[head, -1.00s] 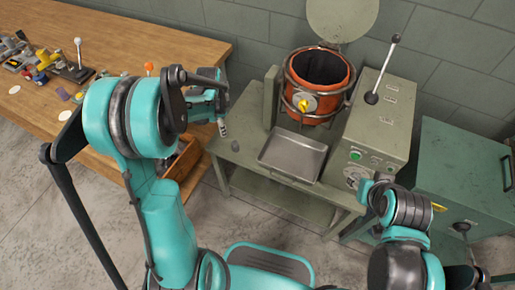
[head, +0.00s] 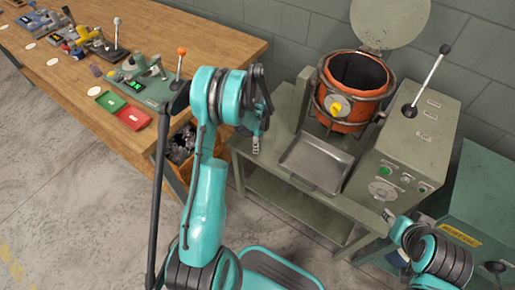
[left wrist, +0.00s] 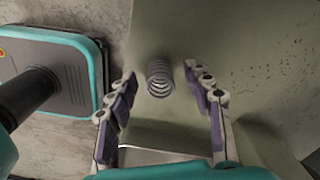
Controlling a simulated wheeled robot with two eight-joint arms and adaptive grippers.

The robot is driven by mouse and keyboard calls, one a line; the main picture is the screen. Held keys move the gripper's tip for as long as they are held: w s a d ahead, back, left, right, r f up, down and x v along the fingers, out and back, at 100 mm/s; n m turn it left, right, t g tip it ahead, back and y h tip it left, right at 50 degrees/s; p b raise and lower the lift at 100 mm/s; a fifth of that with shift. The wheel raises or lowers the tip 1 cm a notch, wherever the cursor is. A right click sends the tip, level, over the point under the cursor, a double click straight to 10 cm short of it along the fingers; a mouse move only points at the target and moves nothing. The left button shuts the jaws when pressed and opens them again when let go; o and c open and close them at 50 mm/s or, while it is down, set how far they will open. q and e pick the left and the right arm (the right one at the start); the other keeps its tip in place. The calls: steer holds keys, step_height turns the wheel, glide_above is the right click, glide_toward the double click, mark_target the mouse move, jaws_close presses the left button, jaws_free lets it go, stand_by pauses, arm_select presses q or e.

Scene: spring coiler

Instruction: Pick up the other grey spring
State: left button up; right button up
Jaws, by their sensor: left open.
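A grey coil spring (left wrist: 159,78) is on the grey-green bench (left wrist: 235,50) in the left wrist view. It lies between and slightly ahead of the two fingers of my left gripper (left wrist: 160,72). The fingers are spread, with a gap on both sides of the spring. In the head view my left gripper (head: 257,143) hangs over the bench's left end, beside the metal tray (head: 313,165), and I cannot make out the spring there. My right arm's end (head: 388,216) is at the lower right, and its jaws are too unclear to read.
An orange pot (head: 352,90) in a frame stands behind the tray. A control box (head: 405,145) with a lever is to its right. The wooden table (head: 190,40) at left holds a coiler, a green tray (head: 110,101) and a red tray (head: 134,117). A box of metal parts sits below.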

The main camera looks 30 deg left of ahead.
arm_select(q)
steer(key=shift+f, duration=0.4)
steer(key=shift+r, duration=0.1)
jaws_close()
